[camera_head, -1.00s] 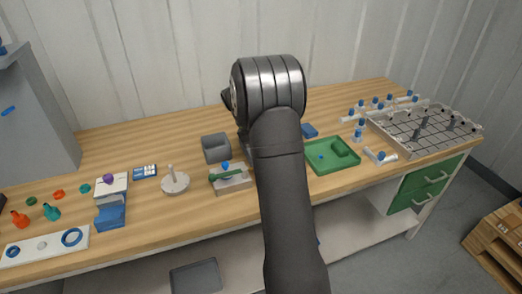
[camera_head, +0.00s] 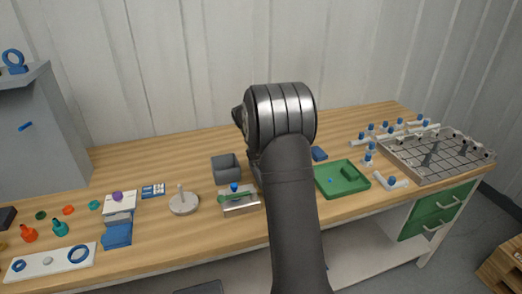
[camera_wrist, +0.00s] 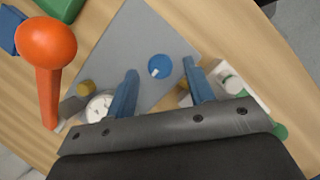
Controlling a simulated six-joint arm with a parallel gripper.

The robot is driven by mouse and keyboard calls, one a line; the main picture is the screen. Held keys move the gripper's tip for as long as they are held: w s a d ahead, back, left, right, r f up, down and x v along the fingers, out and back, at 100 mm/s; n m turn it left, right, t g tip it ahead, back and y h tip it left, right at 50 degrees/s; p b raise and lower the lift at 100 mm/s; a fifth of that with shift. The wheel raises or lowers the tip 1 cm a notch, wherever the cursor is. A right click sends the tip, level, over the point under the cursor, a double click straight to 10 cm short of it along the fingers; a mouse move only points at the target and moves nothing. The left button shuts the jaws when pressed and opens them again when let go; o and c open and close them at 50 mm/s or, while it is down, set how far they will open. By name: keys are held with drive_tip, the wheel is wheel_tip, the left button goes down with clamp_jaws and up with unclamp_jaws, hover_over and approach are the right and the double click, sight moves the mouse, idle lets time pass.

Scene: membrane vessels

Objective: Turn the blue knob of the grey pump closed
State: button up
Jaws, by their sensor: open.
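In the wrist view the grey pump (camera_wrist: 165,28) is a flat grey surface seen from above. Its round blue knob (camera_wrist: 159,67) carries a small white mark. My gripper (camera_wrist: 160,65) is open. Its two blue fingers show left and right of the knob, with a visible gap on each side. How far the fingertips are above the knob I cannot tell. A white round dial (camera_wrist: 99,107) shows by the left finger, partly cut off by my gripper. In the head view my arm hides the gripper, and I cannot make out this pump there.
An orange round-topped stick (camera_wrist: 46,48) stands close to the left of the pump. A white part with a green edge (camera_wrist: 243,87) is near the right finger. The head view shows a green tray (camera_head: 357,190) and a light box with a blue knob (camera_head: 241,202) beside my arm.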

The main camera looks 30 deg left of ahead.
drive_tip(key=v, duration=1.6)
drive_tip(key=shift+r, duration=0.25)
drive_tip(key=x, duration=1.7)
drive_tip(key=shift+f, duration=0.4)
drive_tip(key=shift+r, duration=0.1)
